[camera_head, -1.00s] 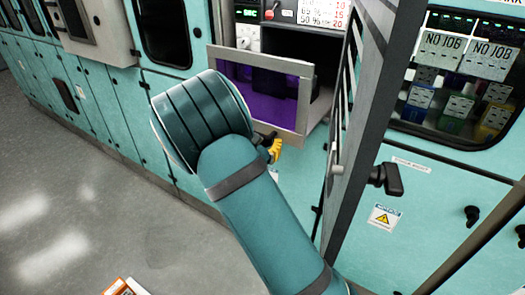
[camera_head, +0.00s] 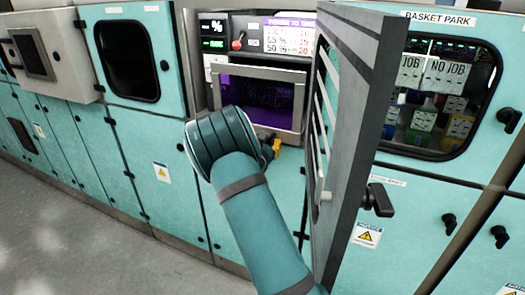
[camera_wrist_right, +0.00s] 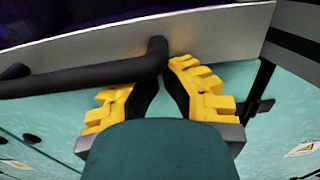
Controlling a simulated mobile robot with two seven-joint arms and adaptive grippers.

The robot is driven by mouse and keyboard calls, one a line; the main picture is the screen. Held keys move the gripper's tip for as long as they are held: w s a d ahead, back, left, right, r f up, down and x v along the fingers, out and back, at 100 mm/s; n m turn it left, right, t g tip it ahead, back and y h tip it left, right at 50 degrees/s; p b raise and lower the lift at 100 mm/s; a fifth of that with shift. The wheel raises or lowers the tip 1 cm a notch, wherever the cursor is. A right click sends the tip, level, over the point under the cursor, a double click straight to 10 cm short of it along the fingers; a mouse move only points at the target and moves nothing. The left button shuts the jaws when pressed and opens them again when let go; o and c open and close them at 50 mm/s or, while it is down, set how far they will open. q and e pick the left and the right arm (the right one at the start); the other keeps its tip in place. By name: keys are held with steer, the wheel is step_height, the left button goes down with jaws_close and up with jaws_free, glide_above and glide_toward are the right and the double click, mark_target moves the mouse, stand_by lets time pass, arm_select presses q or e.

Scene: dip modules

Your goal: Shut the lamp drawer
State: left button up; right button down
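The lamp drawer (camera_head: 298,104) has a grey-framed front with a purple window and sits in the open cabinet bay; whether it is flush is unclear. Its black bar handle (camera_wrist_right: 80,80) crosses the right wrist view below the grey front edge. My right gripper (camera_head: 272,148) has yellow fingers and is at the drawer's lower right edge. In the right wrist view the gripper (camera_wrist_right: 160,88) has its fingers apart, with a gap between the dark pads. The handle's bent end is just beyond the tips; contact cannot be told. My right arm hides the drawer's lower left. My left gripper is not in view.
A grey louvred door (camera_head: 355,130) stands open just right of the drawer, close to my right gripper. Its black latch (camera_head: 378,200) sticks out. A basket park window (camera_head: 432,90) is farther right. Grey floor (camera_head: 60,235) is clear at the left.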

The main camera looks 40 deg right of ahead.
steer(key=shift+x, duration=0.85)
